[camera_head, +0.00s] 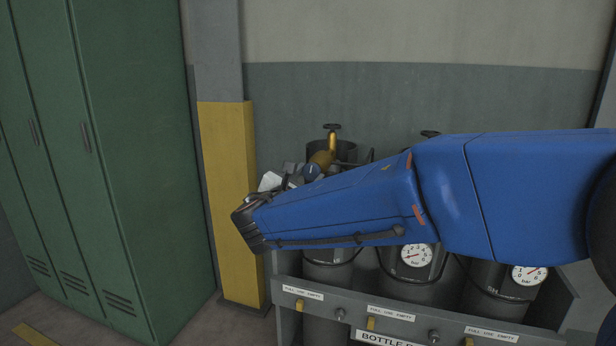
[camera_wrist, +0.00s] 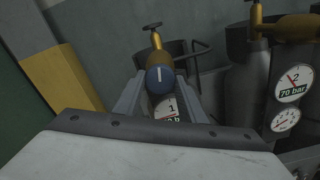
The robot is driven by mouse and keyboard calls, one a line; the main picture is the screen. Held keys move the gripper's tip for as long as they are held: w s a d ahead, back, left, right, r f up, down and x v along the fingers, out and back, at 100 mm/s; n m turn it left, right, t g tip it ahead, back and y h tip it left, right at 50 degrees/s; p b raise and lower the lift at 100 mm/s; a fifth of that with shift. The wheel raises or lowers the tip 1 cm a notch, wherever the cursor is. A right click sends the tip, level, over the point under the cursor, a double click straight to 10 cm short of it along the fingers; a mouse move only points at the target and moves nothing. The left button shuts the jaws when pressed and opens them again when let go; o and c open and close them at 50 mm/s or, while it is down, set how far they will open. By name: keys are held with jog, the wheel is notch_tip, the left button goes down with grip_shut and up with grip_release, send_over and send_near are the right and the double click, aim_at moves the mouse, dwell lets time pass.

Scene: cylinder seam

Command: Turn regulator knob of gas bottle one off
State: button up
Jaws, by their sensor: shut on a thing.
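Gas bottle one stands at the left of the rack, with a brass valve and regulator (camera_wrist: 156,47) on top; they also show in the head view (camera_head: 323,158). The round blue regulator knob (camera_wrist: 160,79) bears a white line that looks close to upright in the wrist view. My gripper (camera_wrist: 160,84) is shut on the knob, one grey finger at each side. In the head view my blue arm hides much of the bottle.
Gas bottle two (camera_wrist: 248,85) stands to the right, its dial (camera_wrist: 292,83) marked 70 bar. A third dial (camera_head: 529,274) shows farther right. The rack's front rail (camera_head: 350,318) carries labels and small knobs. A yellow pillar (camera_head: 228,200) and green lockers (camera_head: 140,150) stand left.

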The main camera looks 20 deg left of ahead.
jog(key=shift+f+n, duration=0.15)
jog(key=shift+n, duration=0.95)
jog(key=o, duration=1)
jog(key=shift+o, duration=0.2)
jog(key=shift+s, duration=0.1)
jog(key=s+a, duration=0.1)
jog(key=s, duration=1.6)
jog(key=shift+s+a, duration=0.15)
jog(key=shift+a, duration=0.05)
